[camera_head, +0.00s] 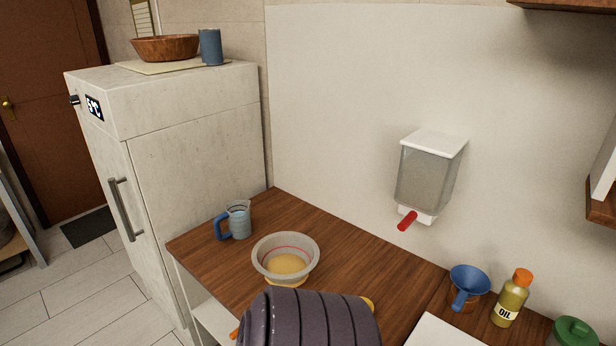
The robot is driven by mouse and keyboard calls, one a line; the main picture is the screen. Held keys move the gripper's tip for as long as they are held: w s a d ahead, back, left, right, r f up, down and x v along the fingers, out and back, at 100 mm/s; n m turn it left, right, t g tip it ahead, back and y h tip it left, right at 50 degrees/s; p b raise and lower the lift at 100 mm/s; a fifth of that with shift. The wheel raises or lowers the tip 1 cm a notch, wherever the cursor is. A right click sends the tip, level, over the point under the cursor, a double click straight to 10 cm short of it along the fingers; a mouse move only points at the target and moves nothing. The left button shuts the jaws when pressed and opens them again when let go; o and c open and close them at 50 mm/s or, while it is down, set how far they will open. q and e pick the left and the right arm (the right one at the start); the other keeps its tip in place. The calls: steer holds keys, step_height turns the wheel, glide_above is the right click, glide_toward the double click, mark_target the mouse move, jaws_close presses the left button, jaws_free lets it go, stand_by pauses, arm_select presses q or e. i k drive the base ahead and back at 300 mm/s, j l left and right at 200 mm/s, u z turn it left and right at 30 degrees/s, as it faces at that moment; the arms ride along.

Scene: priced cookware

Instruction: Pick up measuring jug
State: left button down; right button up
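The measuring jug (238,220) is see-through with markings and has a blue handle (222,226) on its left side. It stands upright on the wooden counter (345,245), near the counter's left end by the fridge. What is inside it is hard to tell. Neither of my grippers can be made out in the head view. A dark ribbed form at the bottom centre hides part of the counter.
A grey bowl (285,255) with yellowish contents stands right of the jug. A wall dispenser (428,180) with a red lever hangs above the counter. A blue funnel (469,280), an oil bottle (511,300) and a green-lidded jar (573,332) stand at right. The fridge (195,150) borders the left.

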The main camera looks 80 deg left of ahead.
mark_target(237, 214)
steer(key=u, duration=3.25)
